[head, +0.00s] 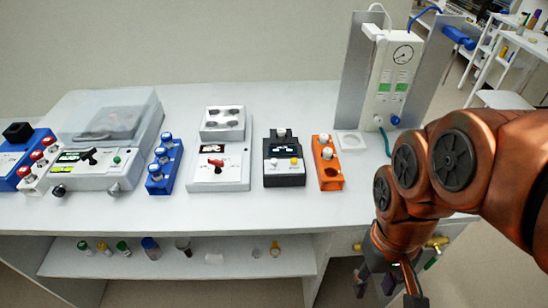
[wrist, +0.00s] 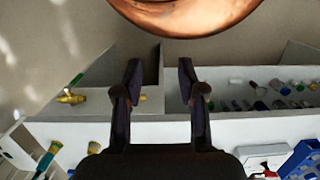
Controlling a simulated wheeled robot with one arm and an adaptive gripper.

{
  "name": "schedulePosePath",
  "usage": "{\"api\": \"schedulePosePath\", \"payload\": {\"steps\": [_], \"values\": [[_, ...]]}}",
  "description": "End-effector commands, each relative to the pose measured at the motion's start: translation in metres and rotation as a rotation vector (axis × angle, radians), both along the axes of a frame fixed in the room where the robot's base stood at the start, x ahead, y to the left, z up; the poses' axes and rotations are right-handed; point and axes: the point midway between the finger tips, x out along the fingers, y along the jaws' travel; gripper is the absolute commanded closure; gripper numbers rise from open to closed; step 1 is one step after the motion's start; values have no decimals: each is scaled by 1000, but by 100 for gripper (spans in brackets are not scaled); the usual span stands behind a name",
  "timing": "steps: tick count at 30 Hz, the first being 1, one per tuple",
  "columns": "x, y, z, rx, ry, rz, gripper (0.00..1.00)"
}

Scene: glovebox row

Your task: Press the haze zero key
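A small dark instrument (head: 284,178) stands on the bench, right of centre in the head view. It has a white-capped vial (head: 281,133) at its back, a small display, and a white key (head: 274,163) and a yellow key (head: 294,162) on its front face. The key labels are too small to read, so I cannot tell which is haze zero. My gripper (head: 388,284) hangs low at the right, in front of the bench and well apart from the instrument. In the wrist view my gripper (wrist: 159,80) has its two fingers spread with nothing between them.
An orange vial rack (head: 327,178) stands right of the dark instrument, and a white stirrer-like device (head: 220,176) stands left. A tall gauge unit (head: 395,75) is at the back right. Brass valves (head: 437,243) are beside my arm. A lower shelf (head: 120,264) holds several vials.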

Motion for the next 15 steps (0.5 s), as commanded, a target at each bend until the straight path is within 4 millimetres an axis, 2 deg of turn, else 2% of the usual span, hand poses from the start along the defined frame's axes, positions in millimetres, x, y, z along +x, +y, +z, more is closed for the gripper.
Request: {"api": "schedulePosePath", "payload": {"steps": [2,13,15], "values": [[0,0,0,0,0,0,61],[0,0,0,0,0,0,100],[0,0,0,0,0,0,100]]}}
